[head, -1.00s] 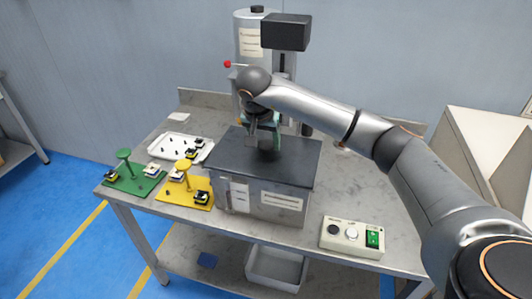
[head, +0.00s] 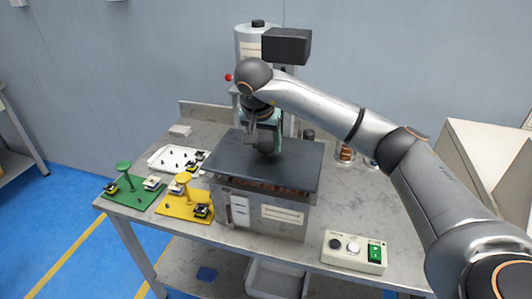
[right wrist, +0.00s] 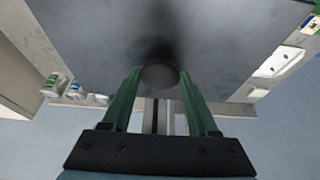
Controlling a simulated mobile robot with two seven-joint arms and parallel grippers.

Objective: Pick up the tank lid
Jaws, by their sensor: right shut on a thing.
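The tank lid (head: 230,163) is a flat dark grey plate in the middle of the head view. It is held a little above the metal tank (head: 262,215), with a gap along the front edge where brown contents show. My right gripper (head: 266,150) points down at the lid's middle. In the right wrist view, its green fingers (right wrist: 157,85) are shut on the lid's round dark knob (right wrist: 159,75), and the lid (right wrist: 100,40) fills most of the picture. My left gripper is not in view.
A white tray (head: 158,167) with small dark parts, a green stand (head: 128,195) and a yellow stand (head: 180,205) are left of the tank. A control box (head: 350,252) is at the front right. A tall grey cylinder (head: 248,45) stands behind. The table's right side is fairly clear.

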